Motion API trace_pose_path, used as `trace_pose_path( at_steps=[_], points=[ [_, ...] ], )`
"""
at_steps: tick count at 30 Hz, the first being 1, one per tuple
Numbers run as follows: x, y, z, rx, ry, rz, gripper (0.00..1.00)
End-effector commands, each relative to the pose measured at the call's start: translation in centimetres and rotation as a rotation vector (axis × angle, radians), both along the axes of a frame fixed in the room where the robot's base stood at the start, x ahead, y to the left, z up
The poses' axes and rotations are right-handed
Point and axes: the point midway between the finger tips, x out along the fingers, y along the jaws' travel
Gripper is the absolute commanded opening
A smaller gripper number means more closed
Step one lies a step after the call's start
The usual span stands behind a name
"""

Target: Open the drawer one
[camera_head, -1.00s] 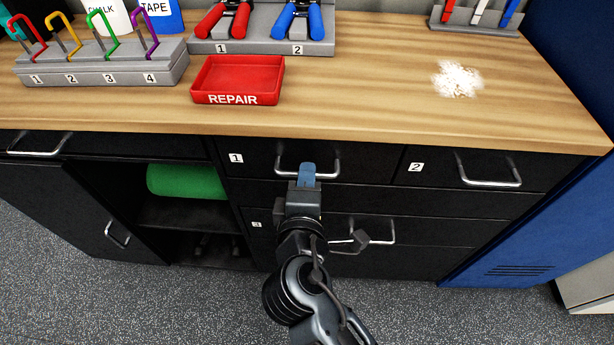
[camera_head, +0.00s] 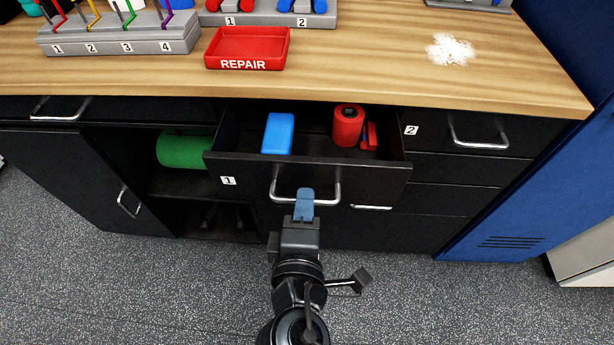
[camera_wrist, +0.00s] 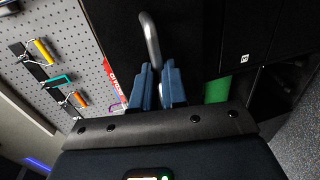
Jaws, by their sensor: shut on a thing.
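Drawer one (camera_head: 240,172), black with a white label "1", stands pulled out from the cabinet under the wooden worktop. Inside it lie a blue block (camera_head: 278,134) and a red roll-shaped thing (camera_head: 348,126) with a smaller red piece beside it. My gripper (camera_head: 305,195) is at the silver handle (camera_head: 336,186) on the drawer front, with its blue fingers shut on the bar. The wrist view also shows the blue fingers (camera_wrist: 158,88) closed around the handle (camera_wrist: 150,38). Part of the bar is hidden by the fingers.
Drawer two (camera_head: 440,135) to the right is shut. At left, an open cabinet section holds a green roll (camera_head: 185,149), with a black door (camera_head: 75,180) beside it. On the worktop are a red REPAIR tray (camera_head: 245,48) and white powder (camera_head: 450,49). Grey floor lies in front.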

Motion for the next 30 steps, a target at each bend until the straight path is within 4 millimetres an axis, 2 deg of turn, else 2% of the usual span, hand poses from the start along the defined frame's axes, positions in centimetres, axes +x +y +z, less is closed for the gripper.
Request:
trace_pose_path(
  at_steps=[1, 6, 12, 19, 30],
  points=[
    [-1.3, 0.0, -0.1, -0.002, 0.003, 0.001, 0.0],
    [-4.9, 0.1, -0.1, -0.002, 0.002, 0.001, 0.0],
    [-7.7, 0.3, -0.1, -0.001, 0.002, 0.001, 0.0],
    [-9.0, 0.3, -0.1, 0.0, 0.002, 0.0, 0.0],
    [-9.1, 0.3, -0.1, -0.001, 0.001, 0.0, 0.0]
  ],
)
